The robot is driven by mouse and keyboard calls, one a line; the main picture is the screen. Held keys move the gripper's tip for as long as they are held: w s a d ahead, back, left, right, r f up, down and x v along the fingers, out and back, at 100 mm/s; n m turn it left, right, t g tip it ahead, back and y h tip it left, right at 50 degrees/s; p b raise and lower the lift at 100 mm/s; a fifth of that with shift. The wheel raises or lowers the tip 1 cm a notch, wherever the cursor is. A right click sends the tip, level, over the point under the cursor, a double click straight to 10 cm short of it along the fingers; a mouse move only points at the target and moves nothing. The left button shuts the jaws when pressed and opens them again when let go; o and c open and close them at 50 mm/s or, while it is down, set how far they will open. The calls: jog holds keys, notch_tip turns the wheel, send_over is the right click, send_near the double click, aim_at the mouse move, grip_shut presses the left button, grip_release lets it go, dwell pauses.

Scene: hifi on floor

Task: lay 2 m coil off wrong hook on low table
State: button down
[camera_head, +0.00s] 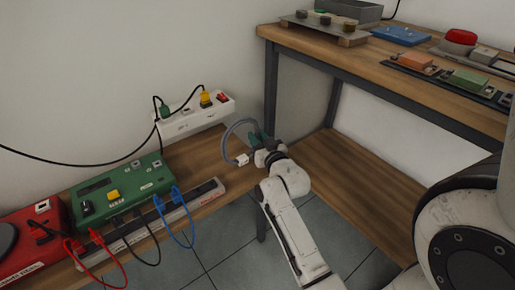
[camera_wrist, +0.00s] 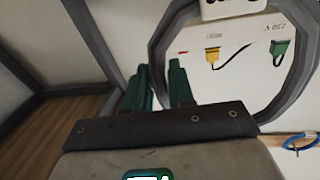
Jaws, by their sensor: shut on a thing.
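A grey coil (camera_head: 228,133) is held by my gripper (camera_head: 256,138) at the right end of the low wooden table (camera_head: 208,154). A white plug (camera_head: 242,160) hangs at its lower end. In the wrist view the coil (camera_wrist: 157,55) is a large grey loop at the right, with a white block (camera_wrist: 225,8) at its top. I cannot tell whether the coil touches the table. No hook can be made out.
A white power strip (camera_head: 193,120) with coloured plugs stands along the wall. A green box (camera_head: 122,190) and a red box (camera_head: 35,240) stand left, with red, black and blue leads (camera_head: 177,215) in front. A taller bench (camera_head: 400,80) is at right. Bare table shows near the coil.

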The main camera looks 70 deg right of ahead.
jog(key=shift+f+b, duration=0.4)
jog(key=shift+f, duration=1.05)
jog(key=shift+f, duration=0.1)
jog(key=shift+f, duration=0.15)
jog(key=c, duration=1)
grip_release()
jog(key=shift+o, duration=0.2)
